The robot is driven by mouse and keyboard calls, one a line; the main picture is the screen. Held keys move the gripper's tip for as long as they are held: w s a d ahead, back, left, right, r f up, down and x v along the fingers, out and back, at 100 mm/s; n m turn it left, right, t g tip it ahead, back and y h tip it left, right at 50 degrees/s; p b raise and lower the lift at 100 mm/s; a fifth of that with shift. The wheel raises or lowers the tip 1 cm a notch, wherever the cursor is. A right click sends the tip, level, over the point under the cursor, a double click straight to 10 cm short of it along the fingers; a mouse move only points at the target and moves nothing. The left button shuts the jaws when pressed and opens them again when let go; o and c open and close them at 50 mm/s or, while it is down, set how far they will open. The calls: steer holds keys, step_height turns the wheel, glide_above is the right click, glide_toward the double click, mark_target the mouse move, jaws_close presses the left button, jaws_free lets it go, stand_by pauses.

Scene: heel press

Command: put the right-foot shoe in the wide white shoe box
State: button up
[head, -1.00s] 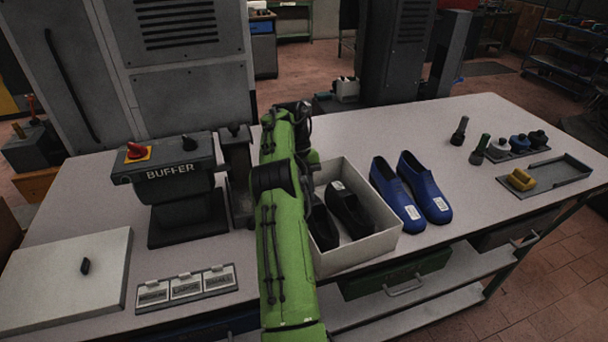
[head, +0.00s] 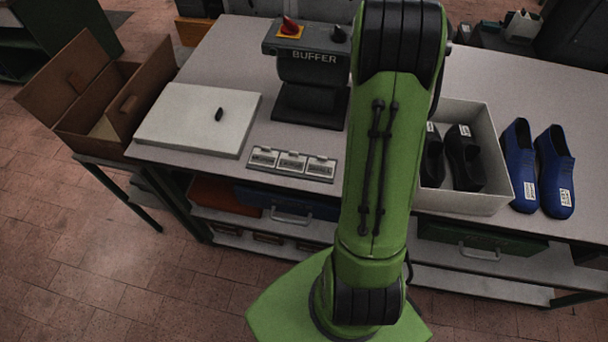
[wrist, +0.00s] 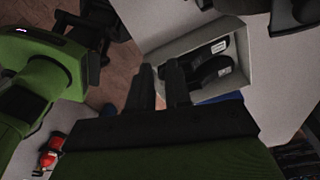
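The wide white shoe box (head: 487,204) stands open on the table, right of my arm, with two black shoes inside. One black shoe (head: 464,160) shows well; the other (head: 432,160) is partly behind my arm. Both also show inside the box (wrist: 166,52) in the wrist view. Two blue shoes (head: 521,165) (head: 556,170) stand side by side on the table right of the box. All carry small white labels, too small to read, so I cannot tell which is the right-foot shoe. My gripper (wrist: 160,66) has its fingers apart with nothing between them, near the box in the wrist view.
A flat white lid (head: 185,118) lies at the table's left, beside an open brown box (head: 84,100). The buffer stand (head: 313,75) and a row of small labelled plates (head: 291,163) are left of my arm. Drawers hang under the front edge.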

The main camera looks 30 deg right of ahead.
steer(key=s+a+r+n+t, duration=0.2)
steer(key=a+n, duration=0.6)
steer(key=a, duration=0.1)
steer(key=s+a+r+n+t, duration=0.2)
steer(key=s+a+n, duration=0.1)
steer(key=a+n, duration=0.6)
steer(key=s+a+f+n+t+b, duration=0.2)
steer(key=s+a+f+n+b, duration=0.1)
steer(key=s+a+f+n, duration=0.6)
steer(key=a+n, duration=0.3)
steer(key=shift+s+f+n+t+b, duration=0.2)
steer(key=shift+n+t+b, duration=0.1)
steer(key=shift+n+t, duration=0.1)
